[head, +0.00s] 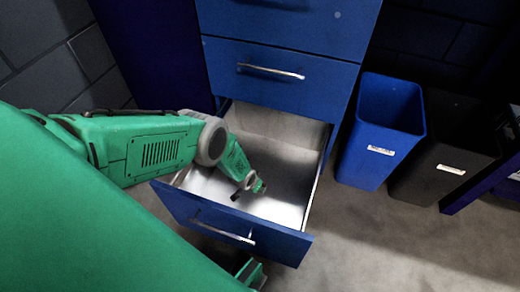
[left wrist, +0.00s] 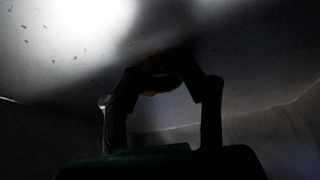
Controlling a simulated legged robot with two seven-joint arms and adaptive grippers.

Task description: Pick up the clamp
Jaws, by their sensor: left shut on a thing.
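My left gripper (head: 256,188) reaches down into the open drawer, and its fingers also show in the left wrist view (left wrist: 165,76). The fingers are shut on a small dark thing with orange parts, which I take to be the clamp (left wrist: 150,68). The wrist view is very dark, so the clamp's full shape and whether it touches the drawer floor cannot be told. In the head view the clamp is too small and dark to make out apart from the gripper.
The open drawer (head: 297,155) has a bare metal inside and a blue front with a handle. Blue closed drawers (head: 300,48) rise above it. A blue bin (head: 378,135) and a black bin (head: 440,165) stand to the right. Grey floor (head: 370,240) is clear at lower right.

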